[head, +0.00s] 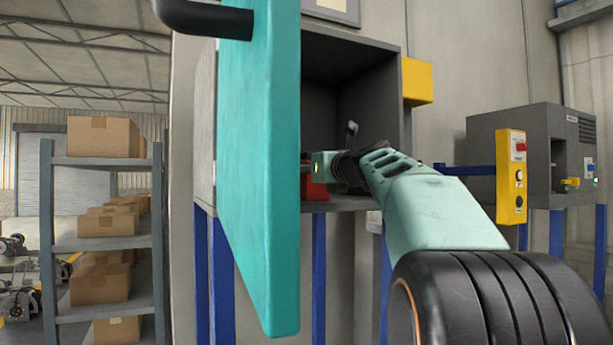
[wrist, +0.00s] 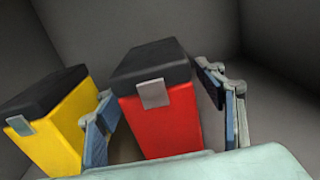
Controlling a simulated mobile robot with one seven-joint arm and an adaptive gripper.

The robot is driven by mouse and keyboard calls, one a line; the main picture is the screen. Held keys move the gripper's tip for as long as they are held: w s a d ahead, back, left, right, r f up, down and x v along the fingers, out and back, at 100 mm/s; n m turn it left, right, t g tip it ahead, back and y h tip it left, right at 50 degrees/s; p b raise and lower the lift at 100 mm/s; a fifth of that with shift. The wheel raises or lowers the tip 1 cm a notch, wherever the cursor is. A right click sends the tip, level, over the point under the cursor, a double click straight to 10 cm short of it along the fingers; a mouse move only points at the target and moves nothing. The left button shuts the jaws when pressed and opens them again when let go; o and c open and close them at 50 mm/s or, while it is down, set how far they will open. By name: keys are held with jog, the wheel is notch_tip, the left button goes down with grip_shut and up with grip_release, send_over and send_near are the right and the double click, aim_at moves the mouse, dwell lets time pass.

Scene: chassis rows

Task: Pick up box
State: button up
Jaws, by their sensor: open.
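A red box (wrist: 168,118) with a black lid and a grey latch stands inside a grey cabinet (head: 350,52). A yellow box (wrist: 50,140) with a black lid and grey latch stands to its left in the wrist view. My gripper (wrist: 166,115) is open, with one blue finger on each side of the red box. The left finger is in the gap between the two boxes. I cannot tell whether either finger touches the red box. In the head view, a small part of the red box (head: 315,189) shows beside my wrist, and the yellow box is hidden.
The cabinet's teal door (head: 258,160) stands open, left of my arm. A yellow block (head: 417,82) is on the cabinet's right side. A control panel (head: 511,178) and a grey machine (head: 530,130) are at right. A shelf (head: 105,242) with cardboard boxes is at left.

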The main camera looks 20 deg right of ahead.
jog(key=shift+c, duration=0.7)
jog(key=c, duration=1.5)
jog(key=shift+r, duration=0.15)
